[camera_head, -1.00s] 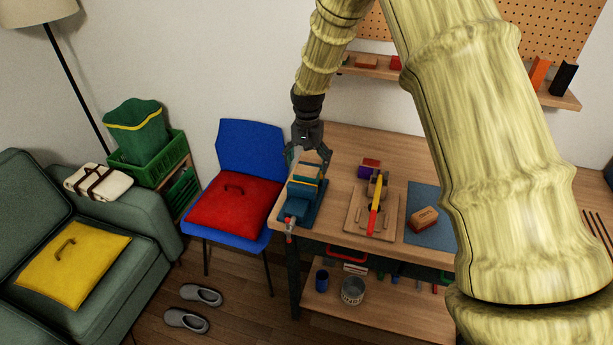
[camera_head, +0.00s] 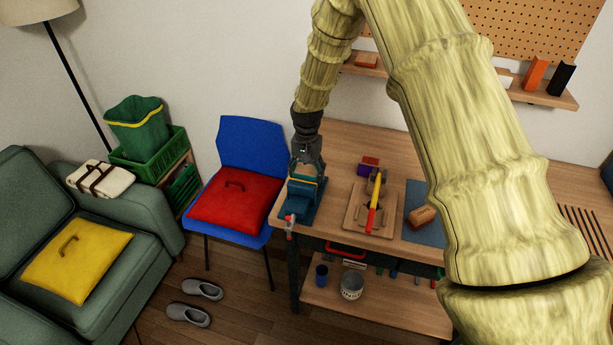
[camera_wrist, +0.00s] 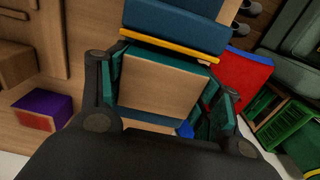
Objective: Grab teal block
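The teal block shows in the wrist view (camera_wrist: 165,85) with a tan wood-like face towards the camera and a teal edge at the top. It sits beside a blue vise jaw (camera_wrist: 175,22) with a yellow strip. In the head view the blue vise (camera_head: 303,207) stands at the workbench's left end, and the block is mostly hidden by my gripper (camera_head: 306,168). My gripper (camera_wrist: 170,85) has its teal-padded fingers on either side of the block. The fingers are spread wide; the left one is very close to the block, and firm contact cannot be made out.
A wooden board with a red and yellow tool (camera_head: 372,205), a red and purple block (camera_head: 369,164) and an orange-brown block (camera_head: 422,216) lie right of the vise. A blue chair with a red cushion (camera_head: 236,203) stands close on the left.

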